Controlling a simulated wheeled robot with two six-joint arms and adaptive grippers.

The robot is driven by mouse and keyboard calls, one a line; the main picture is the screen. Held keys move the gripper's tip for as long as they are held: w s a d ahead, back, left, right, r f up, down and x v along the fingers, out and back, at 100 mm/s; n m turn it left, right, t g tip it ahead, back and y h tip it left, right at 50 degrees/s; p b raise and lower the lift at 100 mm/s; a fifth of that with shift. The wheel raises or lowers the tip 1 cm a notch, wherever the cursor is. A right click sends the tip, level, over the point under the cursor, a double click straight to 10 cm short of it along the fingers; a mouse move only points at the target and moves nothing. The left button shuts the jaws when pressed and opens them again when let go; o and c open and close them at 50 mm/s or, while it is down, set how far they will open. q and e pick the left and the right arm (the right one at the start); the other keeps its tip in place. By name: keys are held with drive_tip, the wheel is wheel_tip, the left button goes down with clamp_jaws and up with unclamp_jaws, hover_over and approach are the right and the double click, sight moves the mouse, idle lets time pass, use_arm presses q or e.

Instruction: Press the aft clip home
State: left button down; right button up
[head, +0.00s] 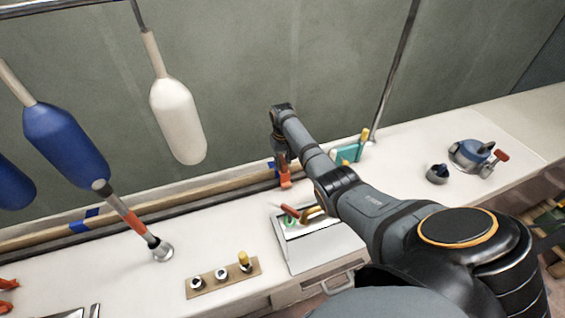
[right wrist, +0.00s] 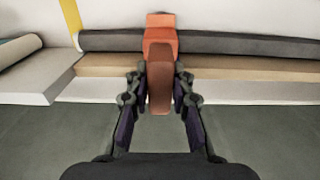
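The orange clip (head: 285,176) stands at the wooden batten along the back of the bench, beside a blue tape mark (head: 271,168). In the right wrist view the clip (right wrist: 160,44) is upright against the batten and dark strip, with its brownish tail towards me. My right gripper (right wrist: 161,88) has a finger close on each side of the tail and looks shut on it. In the head view my right gripper (head: 281,150) points down at the clip, partly hidden by its own wrist. Whether the clip is fully seated cannot be told. My left gripper is not in view.
A silver box (head: 310,248) with coloured-handled tools stands right of centre, below my right arm. A rod with an orange band (head: 132,218) and a wooden socket strip (head: 208,282) are to the left. White (head: 178,120) and blue (head: 65,140) fenders hang above the bench.

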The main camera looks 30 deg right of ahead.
drive_tip(key=o, duration=0.5)
drive_tip(key=shift+s+f, duration=0.1)
drive_tip(key=shift+f, duration=0.15)
drive_tip(key=shift+r, duration=0.2)
wheel_tip(320, 180, up, 12)
drive_tip(key=shift+f, duration=0.15)
